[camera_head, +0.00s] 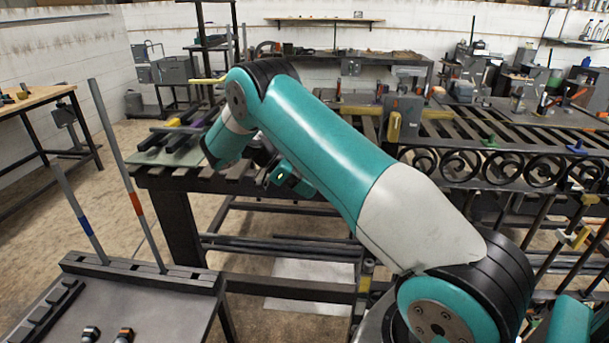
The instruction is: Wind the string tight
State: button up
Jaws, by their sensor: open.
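A thin yellow line (545,126) runs along the top of the scroll gate (490,160) at the right; I cannot tell for sure that it is the string or how tight it is. A dark grey block (404,112) with yellow bars (394,127) beside it stands at the gate's left end. I cannot make out a winding part on it.
The slatted bench (180,180) carries dark bars at its left end. A grey cart (150,305) with two upright rods (125,170) stands at the lower left. A wooden-topped table (38,97) is at the far left. Bare floor lies between it and the bench.

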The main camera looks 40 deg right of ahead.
jog(key=shift+w+a+r+p, duration=0.3)
jog(key=shift+a, duration=0.05)
